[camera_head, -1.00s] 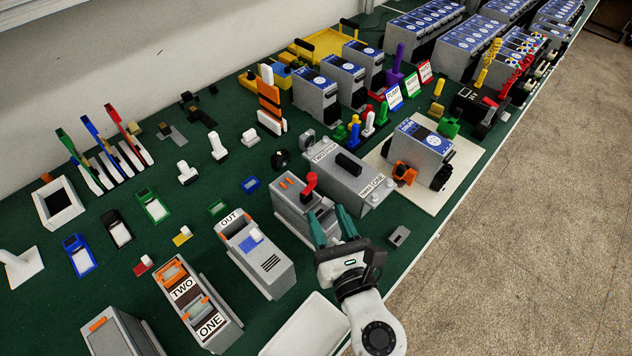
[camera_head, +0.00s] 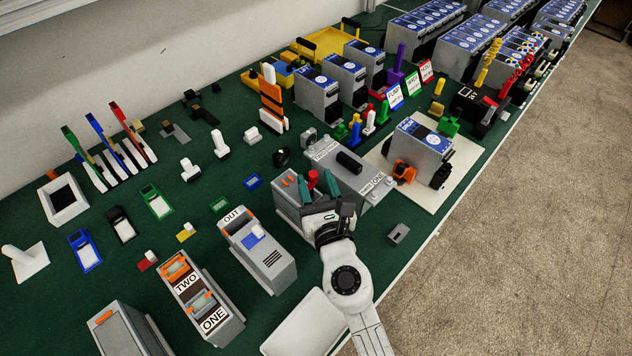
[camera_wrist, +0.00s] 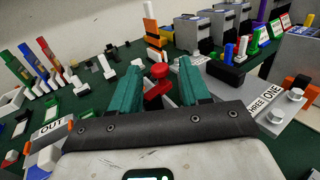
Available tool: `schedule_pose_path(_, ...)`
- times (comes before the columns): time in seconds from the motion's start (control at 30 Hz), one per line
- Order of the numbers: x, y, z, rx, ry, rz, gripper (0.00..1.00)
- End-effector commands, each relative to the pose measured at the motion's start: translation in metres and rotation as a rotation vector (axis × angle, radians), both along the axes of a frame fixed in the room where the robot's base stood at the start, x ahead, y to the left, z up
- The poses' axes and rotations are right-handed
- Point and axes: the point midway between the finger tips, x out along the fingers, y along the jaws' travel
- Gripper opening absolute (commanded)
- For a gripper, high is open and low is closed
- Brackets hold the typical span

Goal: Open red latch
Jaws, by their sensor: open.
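The latch's base is partly hidden by the fingers and the palm.
A grey box labelled THREE and ONE (camera_head: 352,178) with a black handle stands close on the right. The grey OUT box (camera_head: 262,257) is on the left. A white tray (camera_head: 306,327) lies in front. Green table shows around a small grey block (camera_head: 399,233).

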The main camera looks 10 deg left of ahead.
Motion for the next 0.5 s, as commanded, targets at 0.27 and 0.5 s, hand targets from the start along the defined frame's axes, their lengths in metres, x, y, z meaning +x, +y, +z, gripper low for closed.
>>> schedule_pose_path(0.27, 0.0039, 0.0018, 0.0005, 0.001, 0.000, 0.001, 0.47)
schedule_pose_path(0.5, 0.0038, 0.0016, 0.0004, 0.000, 0.000, 0.001, 0.31)
